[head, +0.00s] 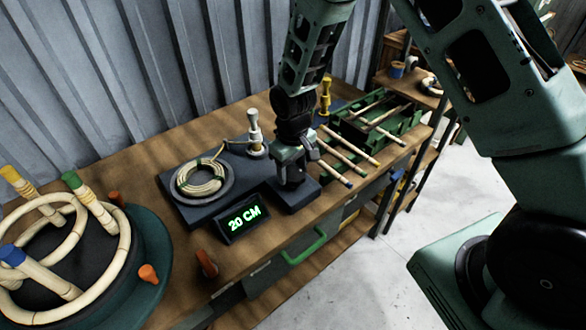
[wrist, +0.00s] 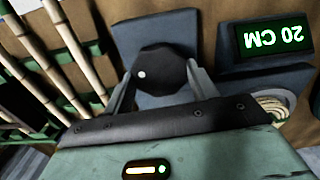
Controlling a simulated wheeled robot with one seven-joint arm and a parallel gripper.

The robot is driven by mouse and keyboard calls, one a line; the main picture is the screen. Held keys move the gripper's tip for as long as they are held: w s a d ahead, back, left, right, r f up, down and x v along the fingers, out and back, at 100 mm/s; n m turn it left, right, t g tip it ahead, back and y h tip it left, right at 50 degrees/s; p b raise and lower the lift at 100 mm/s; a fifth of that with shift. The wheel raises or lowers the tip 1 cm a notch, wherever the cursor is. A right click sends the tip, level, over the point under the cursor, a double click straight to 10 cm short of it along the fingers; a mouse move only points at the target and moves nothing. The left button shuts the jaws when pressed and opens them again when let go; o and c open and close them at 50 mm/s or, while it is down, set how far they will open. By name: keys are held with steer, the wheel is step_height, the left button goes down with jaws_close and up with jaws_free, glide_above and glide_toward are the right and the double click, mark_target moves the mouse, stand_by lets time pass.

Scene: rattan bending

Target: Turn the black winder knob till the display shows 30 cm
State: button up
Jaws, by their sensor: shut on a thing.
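The black winder knob (wrist: 160,72) shows in the wrist view with a white dot on its left part. It stands on a dark blue-grey base (head: 291,196). My gripper (wrist: 158,82) is shut on the knob, one finger on each side. In the head view my gripper (head: 292,168) comes down over the base from above and hides most of the knob. The display (head: 243,217) reads 20 CM in green. It also shows upside down in the wrist view (wrist: 268,38).
A cane coil (head: 201,178) lies left of the knob, near a white-topped post (head: 254,135). A green rack (head: 372,125) with rattan poles stands to the right. A round bending form (head: 140,290) with rattan rings is at the left. A green drawer handle (head: 305,248) juts out in front.

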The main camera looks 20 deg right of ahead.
mark_target(293, 172)
steer(key=shift+w+r, duration=0.1)
stand_by(0.3)
steer(key=o, duration=1)
step_height(293, 172, up, 17)
steer(key=b, duration=0.2)
steer(key=shift+r, duration=0.15)
steer(key=s+a+n, duration=0.1)
steer(key=s+a, duration=0.2)
steer(key=s, duration=1)
steer(key=s+a+r+n, duration=0.1)
steer(key=s+a+n, duration=0.1)
steer(key=s, duration=1.2)
steer(key=shift+s+a+r+n+y, duration=0.2)
steer(key=shift+a+n+y, duration=0.1)
steer(key=shift+a, duration=0.35)
